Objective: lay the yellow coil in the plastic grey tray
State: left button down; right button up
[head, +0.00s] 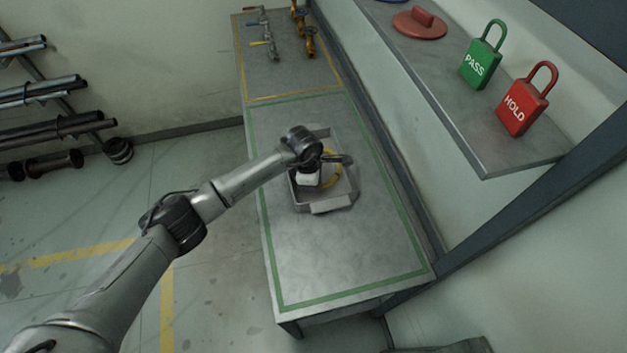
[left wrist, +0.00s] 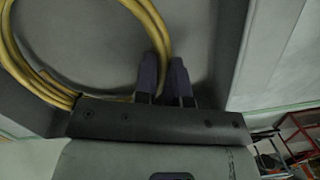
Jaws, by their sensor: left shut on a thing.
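The grey tray (head: 320,207) stands on the table within the green border, partly hidden by my left wrist. The yellow coil (head: 334,179) shows inside the tray's outline, beside my left gripper (head: 318,180). In the left wrist view the coil (left wrist: 90,97) loops across the upper left over a grey surface. One side of it passes between the purple-grey fingers of my left gripper (left wrist: 163,82), which are shut on it. I cannot tell whether the coil touches the tray floor. My right gripper is out of view.
The grey table (head: 345,250) is clear in front of the tray. Valves (head: 303,28) stand at its far end. A shelf (head: 455,95) on the right holds a green PASS padlock (head: 481,56) and a red HOLD padlock (head: 526,99). Pipes (head: 45,95) lie on a rack at left.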

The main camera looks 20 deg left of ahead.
pick_arm(q)
jog(key=c, duration=1.1)
grip_release()
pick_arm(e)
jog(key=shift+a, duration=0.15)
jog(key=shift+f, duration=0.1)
pick_arm(q)
notch_tip(320, 180, up, 14)
jog(key=a, duration=0.2)
jog(key=shift+s+f, duration=0.15)
jog(key=shift+s, duration=0.15)
